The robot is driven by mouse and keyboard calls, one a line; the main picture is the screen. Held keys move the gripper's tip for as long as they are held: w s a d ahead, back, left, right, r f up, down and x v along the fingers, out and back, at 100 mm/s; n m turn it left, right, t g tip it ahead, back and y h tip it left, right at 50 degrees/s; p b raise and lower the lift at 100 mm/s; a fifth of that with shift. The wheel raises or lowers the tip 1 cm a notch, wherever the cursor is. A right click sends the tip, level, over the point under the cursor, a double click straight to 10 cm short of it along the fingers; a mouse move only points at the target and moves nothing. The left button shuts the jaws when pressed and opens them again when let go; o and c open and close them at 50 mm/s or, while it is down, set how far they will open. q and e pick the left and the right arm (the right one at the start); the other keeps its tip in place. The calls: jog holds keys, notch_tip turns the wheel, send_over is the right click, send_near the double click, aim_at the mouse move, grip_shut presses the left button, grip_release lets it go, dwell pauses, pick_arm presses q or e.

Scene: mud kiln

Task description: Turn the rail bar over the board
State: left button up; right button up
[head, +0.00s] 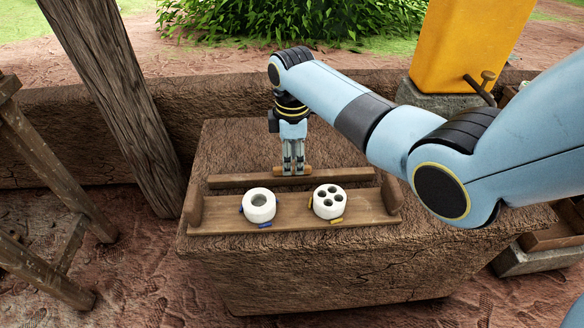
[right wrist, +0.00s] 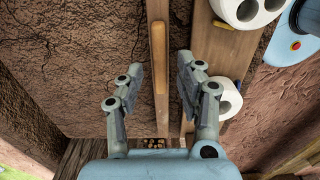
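The wooden rail bar (head: 238,181) runs along the back of the wooden board (head: 285,225), between the board's end posts. A paler wooden grip (head: 278,171) sits on the bar; this grip also shows in the right wrist view (right wrist: 159,55). My right gripper (head: 293,172) points down at the grip. In the right wrist view its fingers (right wrist: 160,66) are apart, one on each side of the bar, with gaps showing. A white ring with one wide hole (head: 259,215) and a white disc with several holes (head: 329,212) stand on the board. My left gripper is out of view.
The board lies on a large mud block (head: 320,265). Small blue and yellow pieces lie beside the white parts. A wooden post (head: 125,110) leans at the left, and a yellow container (head: 465,45) stands at the back right. The block's front is clear.

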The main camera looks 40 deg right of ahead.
jog(key=shift+f, duration=1.1)
jog(key=shift+c, duration=0.2)
grip_shut()
